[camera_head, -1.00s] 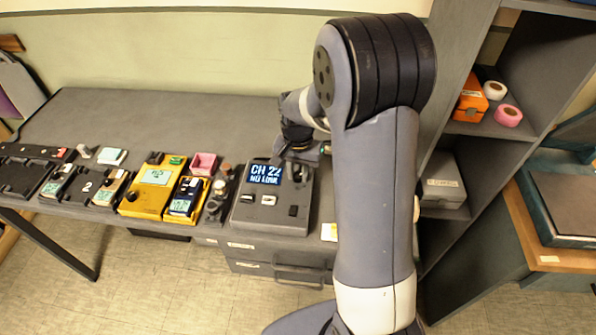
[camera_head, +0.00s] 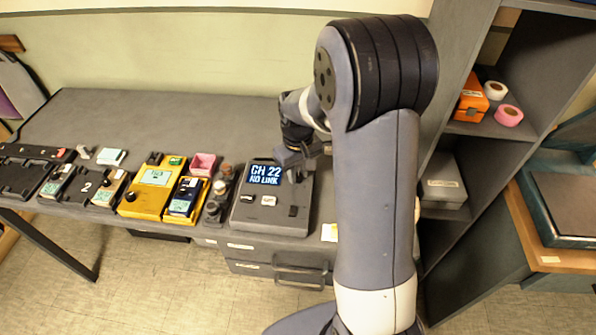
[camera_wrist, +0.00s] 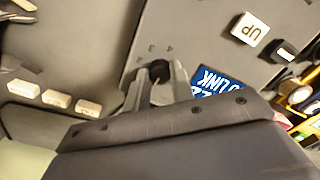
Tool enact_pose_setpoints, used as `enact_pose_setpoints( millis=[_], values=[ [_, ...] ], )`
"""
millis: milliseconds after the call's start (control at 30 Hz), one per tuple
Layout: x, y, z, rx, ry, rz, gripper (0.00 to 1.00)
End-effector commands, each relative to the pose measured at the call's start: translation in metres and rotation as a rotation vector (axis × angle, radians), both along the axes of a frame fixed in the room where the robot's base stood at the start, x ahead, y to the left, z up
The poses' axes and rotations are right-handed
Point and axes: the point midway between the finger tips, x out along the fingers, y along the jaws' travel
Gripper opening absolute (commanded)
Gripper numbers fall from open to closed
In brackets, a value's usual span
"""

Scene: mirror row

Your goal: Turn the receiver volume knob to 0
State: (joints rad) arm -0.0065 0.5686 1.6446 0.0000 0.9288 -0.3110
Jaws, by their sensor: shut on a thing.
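The receiver (camera_head: 262,222) is a grey box at the front edge of the table, with a blue display (camera_head: 264,174) reading "CH 22 NO LINK". In the wrist view the receiver's grey face (camera_wrist: 190,42) shows upside down, with part of the display (camera_wrist: 220,80). A small dark round knob (camera_wrist: 160,68) sits between the fingers of my gripper (camera_wrist: 157,85), which are shut on it. In the head view my gripper (camera_head: 296,170) is at the receiver's upper right, and the knob is hidden there.
A white "UP" button (camera_wrist: 250,29) and a dark switch (camera_wrist: 285,50) are on the receiver. Yellow devices (camera_head: 146,198) and a pink box (camera_head: 204,164) stand left of it. A shelf (camera_head: 470,128) rises on the right. The table behind is clear.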

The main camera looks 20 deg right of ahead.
Motion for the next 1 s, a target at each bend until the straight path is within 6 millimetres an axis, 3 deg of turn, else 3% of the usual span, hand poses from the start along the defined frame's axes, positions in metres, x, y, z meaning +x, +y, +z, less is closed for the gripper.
enact_pose_setpoints(
  millis=[733,767,1000],
  values=[
    [0.0008,0.0001,0.0009,0.000,-0.003,0.092,0.00],
    [0.0008,0.0001,0.0009,0.000,-0.003,0.092,0.24],
    [0.0004,0.0000,0.0005,-0.001,-0.001,0.091,0.43]
  ],
)
